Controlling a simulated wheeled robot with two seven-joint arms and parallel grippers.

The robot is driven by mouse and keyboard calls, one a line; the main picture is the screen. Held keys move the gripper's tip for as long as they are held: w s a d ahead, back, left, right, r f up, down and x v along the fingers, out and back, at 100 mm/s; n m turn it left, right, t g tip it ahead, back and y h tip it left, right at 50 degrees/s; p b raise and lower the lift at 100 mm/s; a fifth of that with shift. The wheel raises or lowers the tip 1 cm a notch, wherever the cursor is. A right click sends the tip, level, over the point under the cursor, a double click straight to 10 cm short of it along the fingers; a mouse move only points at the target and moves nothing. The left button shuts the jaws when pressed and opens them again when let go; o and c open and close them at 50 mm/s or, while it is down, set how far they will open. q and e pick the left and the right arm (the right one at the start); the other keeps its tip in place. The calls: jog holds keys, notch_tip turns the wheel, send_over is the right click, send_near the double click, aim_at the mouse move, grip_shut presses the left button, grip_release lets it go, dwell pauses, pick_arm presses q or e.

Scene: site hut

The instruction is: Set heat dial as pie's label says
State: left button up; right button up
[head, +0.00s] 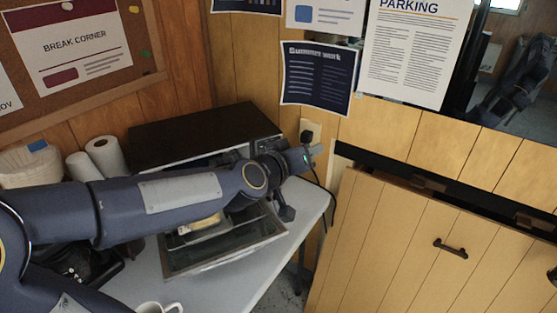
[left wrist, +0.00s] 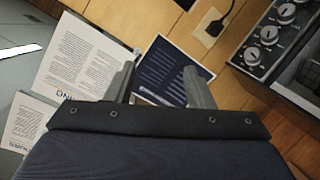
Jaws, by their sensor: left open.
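The dark toaster oven (head: 190,135) stands on the white table against the wall, its glass door (head: 225,256) folded down. Several round dials on its front panel show in the left wrist view, including a middle dial (left wrist: 270,35). In the head view my left arm hides most of the panel. A pale yellowish thing (head: 200,226), possibly the pie, shows partly under my arm at the oven opening; no label can be read. My left gripper (left wrist: 160,78) is open and empty, beside the panel and apart from the dials. My right gripper is out of view.
A plug in a wall outlet (head: 310,130) and its cord are close to my left gripper. Paper rolls (head: 105,155) and a bin-like container (head: 30,166) stand left of the oven. A white mug (head: 160,307) is at the table's front. A wooden cabinet (head: 430,250) stands right.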

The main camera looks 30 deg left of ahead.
pick_arm(q)
jog(key=w+a+f+n+y+b, duration=0.4)
jog(key=w+a+f+n+y, duration=0.15)
jog(key=w+y, duration=0.35)
notch_tip(320, 180, down, 7)
jog(key=a+n+g+y+b, duration=0.2)
jog(key=n+g+y+b, duration=0.1)
jog(key=g+y, duration=0.3)
jog(key=w+a+t+y, duration=0.1)
jog(key=w+a, duration=0.2)
jog(key=a, duration=0.3)
jog(key=shift+w+a+p, duration=0.2)
jog(key=shift+a+p, duration=0.05)
jog(key=shift+p, duration=0.15)
jog(key=shift+c, duration=0.5)
